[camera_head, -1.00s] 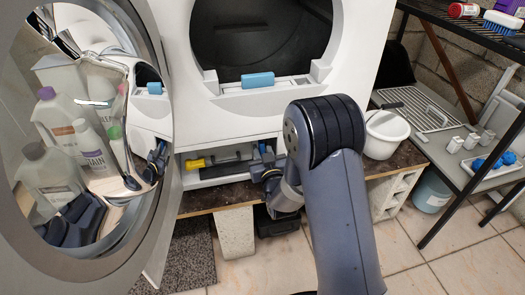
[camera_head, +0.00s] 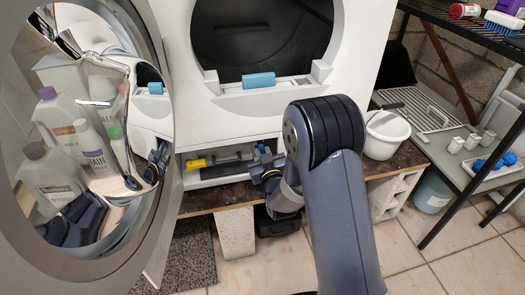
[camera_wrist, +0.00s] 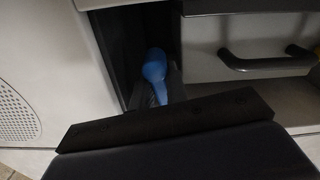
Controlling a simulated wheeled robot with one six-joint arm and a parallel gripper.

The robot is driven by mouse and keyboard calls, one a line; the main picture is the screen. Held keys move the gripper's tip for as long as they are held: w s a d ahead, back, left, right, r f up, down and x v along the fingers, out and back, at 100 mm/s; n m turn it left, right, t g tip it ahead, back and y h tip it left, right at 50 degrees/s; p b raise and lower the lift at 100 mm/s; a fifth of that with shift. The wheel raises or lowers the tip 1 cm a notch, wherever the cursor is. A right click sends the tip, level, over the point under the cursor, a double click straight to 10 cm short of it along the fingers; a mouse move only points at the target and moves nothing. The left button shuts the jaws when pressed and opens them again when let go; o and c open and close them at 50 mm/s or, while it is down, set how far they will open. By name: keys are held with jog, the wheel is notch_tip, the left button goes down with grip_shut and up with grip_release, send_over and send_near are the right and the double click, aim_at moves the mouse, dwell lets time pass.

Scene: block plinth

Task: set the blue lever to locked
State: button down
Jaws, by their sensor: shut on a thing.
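The blue lever (camera_wrist: 154,68) shows in the wrist view as a rounded blue knob in a dark recess at the left end of the compartment. Only a small blue part of it (camera_head: 262,149) shows in the head view, above my gripper. My gripper (camera_head: 262,166) reaches into the low opening under the white machine's round door hole. In the wrist view my gripper (camera_wrist: 159,93) is shut on the lever, around its lower part. The fingertips are dark and partly hidden behind my wrist's black bar. The lever's markings cannot be read.
The open round door (camera_head: 130,235) stands close on the left. The compartment holds a yellow-ended object (camera_head: 195,163) and a black handle (camera_wrist: 265,63). A light blue latch piece (camera_head: 258,80) is above. A white tub (camera_head: 385,135) stands right of my arm.

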jog(key=c, duration=1.7)
grip_release()
